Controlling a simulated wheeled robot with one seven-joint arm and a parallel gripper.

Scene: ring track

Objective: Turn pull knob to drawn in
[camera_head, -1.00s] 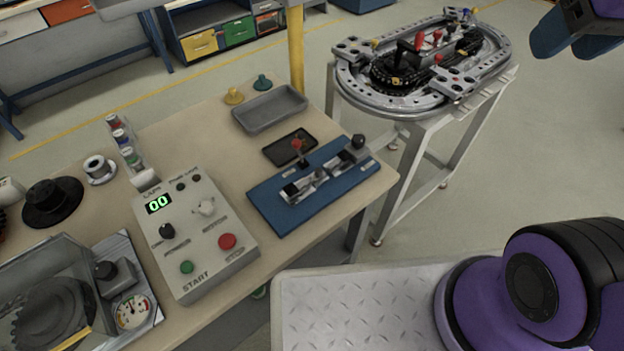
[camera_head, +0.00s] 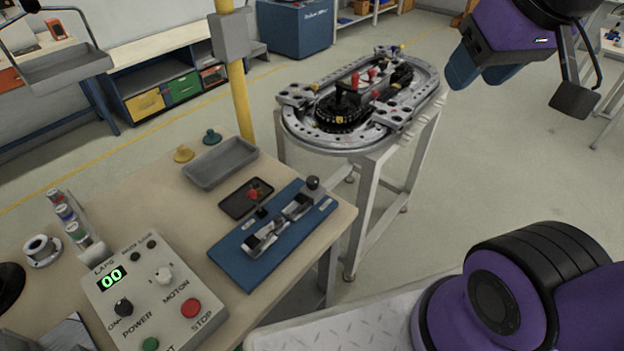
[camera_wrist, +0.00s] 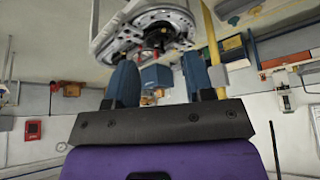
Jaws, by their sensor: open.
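A dark round knob (camera_head: 312,183) stands at the far right end of the blue board (camera_head: 229,258), which lies on the bench. It looks like the pull knob, but I cannot tell how far out it sits. My gripper (camera_head: 480,76) is high at the upper right of the head view, well away from the board. In the wrist view my gripper (camera_wrist: 158,75) shows two blue fingers spread apart with nothing held between them.
The control box (camera_head: 140,290) with a green 00 display stands left of the board. A grey tray (camera_head: 222,166) and a small black tray (camera_head: 234,208) lie behind it. A yellow post (camera_head: 240,100) rises behind the bench. The ring track (camera_head: 300,125) stands on its own table.

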